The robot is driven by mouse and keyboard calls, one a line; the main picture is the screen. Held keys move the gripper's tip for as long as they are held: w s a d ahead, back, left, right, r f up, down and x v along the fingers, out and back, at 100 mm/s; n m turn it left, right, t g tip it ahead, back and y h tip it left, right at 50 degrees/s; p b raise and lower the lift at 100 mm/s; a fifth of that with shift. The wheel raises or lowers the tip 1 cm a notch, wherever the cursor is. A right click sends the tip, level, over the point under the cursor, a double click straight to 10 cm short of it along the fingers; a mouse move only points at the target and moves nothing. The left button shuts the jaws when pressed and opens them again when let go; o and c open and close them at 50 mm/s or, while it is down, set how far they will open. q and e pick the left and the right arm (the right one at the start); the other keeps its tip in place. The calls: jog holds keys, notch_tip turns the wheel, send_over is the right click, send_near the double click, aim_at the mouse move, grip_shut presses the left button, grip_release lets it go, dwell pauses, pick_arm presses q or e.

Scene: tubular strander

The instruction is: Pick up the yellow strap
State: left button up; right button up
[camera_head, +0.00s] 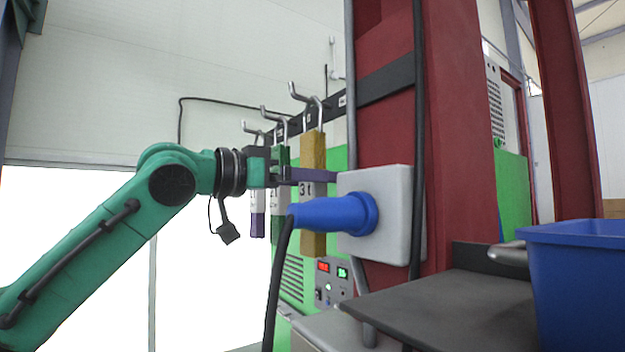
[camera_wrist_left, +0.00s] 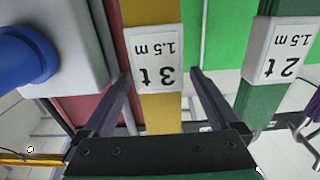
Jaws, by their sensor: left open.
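The yellow strap (camera_head: 313,150) hangs straight down from a metal hook on the dark rail. Its white label reads 3 t, 1.5 m, and it also shows in the left wrist view (camera_wrist_left: 152,12). My left gripper (camera_head: 318,176) is level with the strap, above the label, and one finger crosses in front of it. In the left wrist view my open fingers (camera_wrist_left: 158,78) stand one on each side of the strap, with gaps visible. The far finger is hidden in the head view. My right gripper is not in view.
A green strap (camera_wrist_left: 262,105) labelled 2 t and a purple strap (camera_head: 257,225) hang beside it. A grey box with a blue plug (camera_head: 330,214) and cable sits close on the right. A dark shelf (camera_head: 450,310) and a blue bin (camera_head: 580,285) stand at lower right.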

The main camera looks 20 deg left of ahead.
pick_arm(q)
jog(key=shift+s, duration=0.15)
jog(key=shift+a, duration=0.1)
jog(key=c, duration=0.5)
grip_shut()
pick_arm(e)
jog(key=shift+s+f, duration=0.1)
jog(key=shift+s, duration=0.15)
pick_arm(q)
jog(key=shift+r, duration=0.1)
